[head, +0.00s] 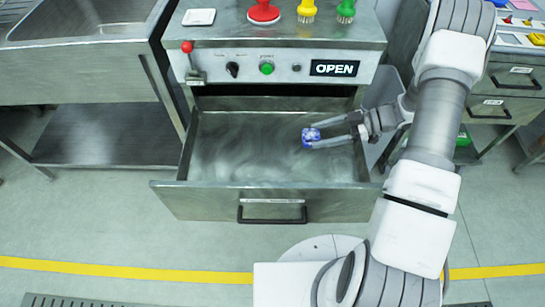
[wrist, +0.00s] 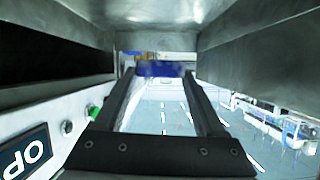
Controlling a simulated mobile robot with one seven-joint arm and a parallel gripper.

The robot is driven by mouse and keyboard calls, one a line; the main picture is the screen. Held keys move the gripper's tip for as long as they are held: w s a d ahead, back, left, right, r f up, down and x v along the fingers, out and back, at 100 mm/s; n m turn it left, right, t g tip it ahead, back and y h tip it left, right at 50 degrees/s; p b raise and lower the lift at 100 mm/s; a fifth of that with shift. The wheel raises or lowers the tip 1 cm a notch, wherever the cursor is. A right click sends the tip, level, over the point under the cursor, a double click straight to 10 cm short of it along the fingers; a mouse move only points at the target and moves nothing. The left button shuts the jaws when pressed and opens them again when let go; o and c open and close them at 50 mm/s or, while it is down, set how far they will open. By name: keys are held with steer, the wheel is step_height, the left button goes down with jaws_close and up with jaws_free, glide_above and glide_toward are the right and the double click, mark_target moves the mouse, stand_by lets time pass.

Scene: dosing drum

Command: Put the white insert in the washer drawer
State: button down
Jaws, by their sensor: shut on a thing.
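The washer drawer (head: 275,208) is pulled out below the washer's front panel, and its grey metal floor looks bare. My gripper (head: 314,138) reaches in from the right over the drawer's right half. It is shut on a small blue block (head: 311,134) with pale patches, which also shows between the fingertips in the wrist view (wrist: 160,69). I cannot tell how high the block is above the drawer floor. A flat white piece (head: 199,16) lies on top of the washer at the left; I cannot tell whether it is the white insert.
The washer top (head: 232,33) also holds red, yellow and green knobbed items. Its panel has a red-tipped lever (head: 191,62), a green button (head: 266,68) and an OPEN sign (head: 335,68). A sink bench (head: 90,110) stands left; a drawer cabinet (head: 510,78) stands right.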

steer(key=b+x, duration=0.1)
steer(key=x, duration=0.3)
steer(key=s+f+b+x, duration=0.1)
steer(key=x, duration=0.3)
steer(key=s+f+x, duration=0.1)
steer(key=x, duration=0.3)
steer(key=shift+s+f+b, duration=0.1)
steer(key=shift+s+b, duration=0.05)
steer(key=shift+b, duration=0.25)
steer(key=shift+f+b, duration=0.75)
steer(key=shift+f, duration=1.1)
steer(key=shift+f+b, duration=0.35)
steer(key=shift+f, duration=0.3)
jaws_free()
steer(key=shift+r, duration=0.2)
steer(key=p+v, duration=0.1)
steer(key=v, duration=0.2)
steer(key=p+v, duration=0.1)
steer(key=v, duration=0.3)
steer(key=shift+a+r, duration=0.15)
steer(key=shift+r, duration=0.25)
steer(key=shift+d+r+p, duration=0.15)
steer(key=shift+d+p, duration=0.15)
steer(key=shift+d, duration=0.2)
